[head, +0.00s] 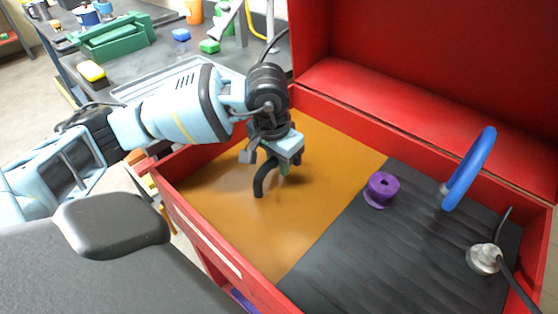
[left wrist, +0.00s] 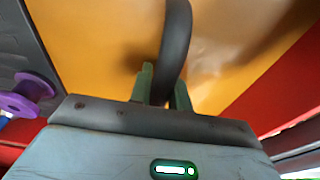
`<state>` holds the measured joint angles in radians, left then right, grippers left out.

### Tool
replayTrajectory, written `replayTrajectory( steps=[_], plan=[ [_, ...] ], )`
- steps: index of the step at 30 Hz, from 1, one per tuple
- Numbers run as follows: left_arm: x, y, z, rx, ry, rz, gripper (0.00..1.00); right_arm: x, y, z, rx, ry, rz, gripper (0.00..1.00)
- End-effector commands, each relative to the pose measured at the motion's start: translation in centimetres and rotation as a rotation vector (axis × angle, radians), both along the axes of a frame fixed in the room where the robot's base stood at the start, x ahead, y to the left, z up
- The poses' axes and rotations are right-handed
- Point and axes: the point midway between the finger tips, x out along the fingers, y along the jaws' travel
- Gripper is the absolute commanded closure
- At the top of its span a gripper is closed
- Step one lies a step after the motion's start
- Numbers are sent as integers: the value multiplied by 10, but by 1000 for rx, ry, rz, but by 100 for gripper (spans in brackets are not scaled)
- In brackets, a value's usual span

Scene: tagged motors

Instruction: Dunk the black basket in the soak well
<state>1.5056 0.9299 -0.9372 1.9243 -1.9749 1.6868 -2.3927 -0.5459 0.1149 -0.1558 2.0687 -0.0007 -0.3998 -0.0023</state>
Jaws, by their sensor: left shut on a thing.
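My left gripper (head: 284,167) is over the orange soak well (head: 325,150), pointing down. Its two green-grey fingers also show in the left wrist view (left wrist: 162,88), shut on a thick black curved handle (left wrist: 177,42). In the head view this black handle, of the black basket (head: 259,184), arches out from beside the fingers down to the orange surface. No basket body shows under the handle; I cannot tell how deep it sits. My right gripper is in neither view.
The well fills the left part of a red-walled chest (head: 215,262) with a raised red lid (head: 430,70). A dark ribbed panel (head: 345,265) on the right bears a purple spool (head: 382,189), a blue ring (head: 468,170) and a metal fitting with a cable (head: 484,259).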

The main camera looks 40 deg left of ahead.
Motion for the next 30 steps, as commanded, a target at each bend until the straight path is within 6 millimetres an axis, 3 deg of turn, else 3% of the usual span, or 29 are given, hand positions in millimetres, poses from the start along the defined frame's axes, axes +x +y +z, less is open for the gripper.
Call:
replayTrajectory(
  steps=[21,30],
  plan=[
    [1,0,36,-1,-7,1,100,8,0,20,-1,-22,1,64],
    [1,0,36,-1,-5,0,100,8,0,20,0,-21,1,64]
  ],
)
